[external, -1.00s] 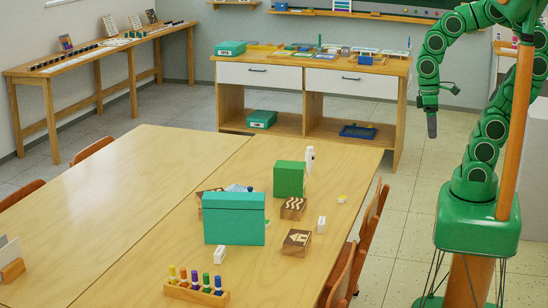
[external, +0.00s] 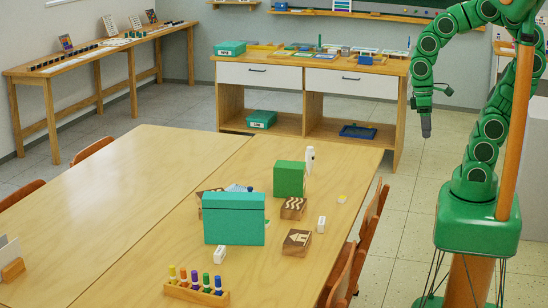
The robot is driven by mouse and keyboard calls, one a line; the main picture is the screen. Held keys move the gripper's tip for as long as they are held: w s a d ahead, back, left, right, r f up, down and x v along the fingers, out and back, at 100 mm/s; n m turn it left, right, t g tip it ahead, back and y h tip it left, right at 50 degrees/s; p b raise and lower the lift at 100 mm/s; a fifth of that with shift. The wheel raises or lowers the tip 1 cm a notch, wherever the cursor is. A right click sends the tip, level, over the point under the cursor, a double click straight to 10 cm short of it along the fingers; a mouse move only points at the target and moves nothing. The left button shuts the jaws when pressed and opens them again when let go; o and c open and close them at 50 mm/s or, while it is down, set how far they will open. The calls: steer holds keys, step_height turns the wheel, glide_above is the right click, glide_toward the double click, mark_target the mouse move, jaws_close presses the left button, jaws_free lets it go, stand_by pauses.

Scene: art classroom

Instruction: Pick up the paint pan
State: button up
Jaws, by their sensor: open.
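A small yellow-and-white piece (external: 341,199), which looks like a paint pan, lies on the right side of the big wooden table (external: 150,190). It is too small to make out in detail. My gripper (external: 426,131) hangs pointing down to the right of the table, above the floor and well apart from the piece. It is open, with nothing seen in it; its fingers look like one dark shape from this side.
A teal box (external: 234,219), a green box (external: 289,179), carved wooden blocks (external: 297,242), white blocks (external: 321,224) and a rack of coloured pegs (external: 197,289) stand on the table. Chairs (external: 370,222) line its right edge. A cabinet (external: 308,78) with a blue tray (external: 358,131) stands behind.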

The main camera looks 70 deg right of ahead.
steer(key=w+d+f+m, duration=0.1)
steer(key=w+d+f, duration=0.2)
steer(key=w, duration=0.6)
steer(key=m+t, duration=0.2)
glide_toward(341, 197)
steer(key=w, duration=0.1)
step_height(341, 197, down, 3)
steer(key=shift+w+d+r+h, duration=0.1)
steer(key=shift+w+d+h, duration=0.05)
steer(key=shift+h, duration=0.15)
steer(key=shift+s+a+f, duration=0.1)
steer(key=shift+s+f, duration=0.15)
steer(key=shift+f, duration=0.95)
steer(key=shift+s+a+f, duration=0.1)
steer(key=shift+s+f, duration=0.1)
steer(key=shift+f, duration=1.5)
steer(key=shift+c, duration=0.4)
steer(key=c, duration=1)
